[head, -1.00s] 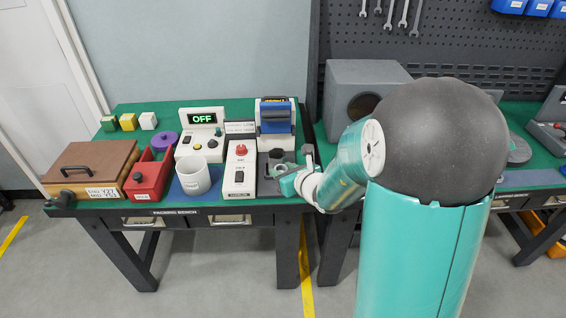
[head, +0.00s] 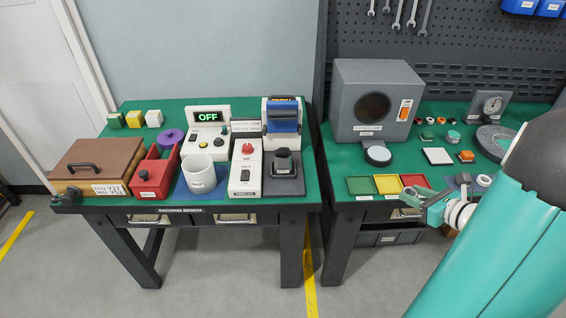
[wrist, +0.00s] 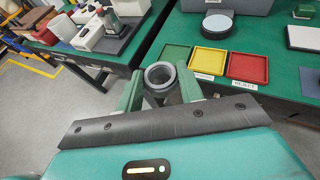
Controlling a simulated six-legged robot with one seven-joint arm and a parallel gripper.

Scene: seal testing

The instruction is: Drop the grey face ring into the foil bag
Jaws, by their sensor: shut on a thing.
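My gripper (head: 420,199) is at the front edge of the right bench, just in front of the coloured trays. In the wrist view its fingers (wrist: 160,84) are shut on the grey face ring (wrist: 160,76), a short round ring with its open hole facing up. The ring is too small to make out clearly in the head view. A dark grey, upright, pouch-like thing (head: 285,163) stands on a dark base on the packing bench, left of my gripper; it may be the foil bag, but I cannot tell for sure.
A white switch box (head: 245,172), white mug (head: 199,174) and blue-roller device (head: 282,118) crowd the packing bench. Green (head: 360,186), yellow (head: 388,184) and red (head: 415,181) trays line the right bench's front. A gap separates the two benches.

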